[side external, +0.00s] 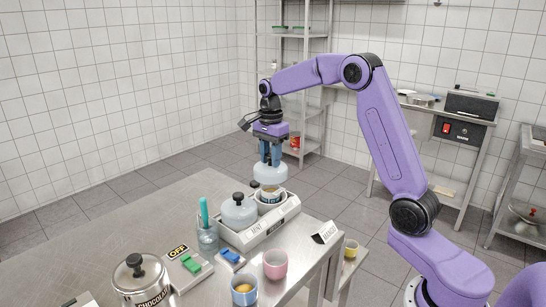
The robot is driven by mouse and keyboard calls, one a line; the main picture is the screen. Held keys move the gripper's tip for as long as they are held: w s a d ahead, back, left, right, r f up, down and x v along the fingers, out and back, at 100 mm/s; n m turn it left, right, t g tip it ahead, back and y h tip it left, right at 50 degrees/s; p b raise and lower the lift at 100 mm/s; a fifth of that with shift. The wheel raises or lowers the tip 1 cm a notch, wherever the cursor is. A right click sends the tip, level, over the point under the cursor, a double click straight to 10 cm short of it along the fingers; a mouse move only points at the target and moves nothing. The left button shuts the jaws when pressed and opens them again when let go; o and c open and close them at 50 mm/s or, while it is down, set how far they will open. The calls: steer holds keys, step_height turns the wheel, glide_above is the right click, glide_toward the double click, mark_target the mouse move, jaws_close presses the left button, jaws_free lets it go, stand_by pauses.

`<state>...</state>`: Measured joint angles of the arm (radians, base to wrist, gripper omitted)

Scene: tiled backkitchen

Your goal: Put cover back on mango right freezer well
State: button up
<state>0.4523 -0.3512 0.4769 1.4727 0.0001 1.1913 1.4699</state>
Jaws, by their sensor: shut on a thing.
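My gripper (270,159) points down and is shut on a pale blue-grey domed cover (270,174). The cover is about level, just above the right well (270,196) of the white two-well freezer (262,232). The cover's lower edge overlaps the well's rim in this view, so I cannot tell how large the gap is. The knob between the fingers is hidden. A second domed cover (239,214) with a black knob sits on the left well, above the "MINT" label. A small sign (324,232) reading "MANGO" stands at the right by the table edge.
A jar with a teal-handled tool (207,235) stands close left of the freezer. The table's back left is clear.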

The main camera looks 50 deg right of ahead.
steer(key=shift+f, duration=3.1)
steer(key=shift+f, duration=0.2)
steer(key=o, duration=1.6)
steer(key=shift+r, duration=0.15)
steer(key=shift+r, duration=3.35)
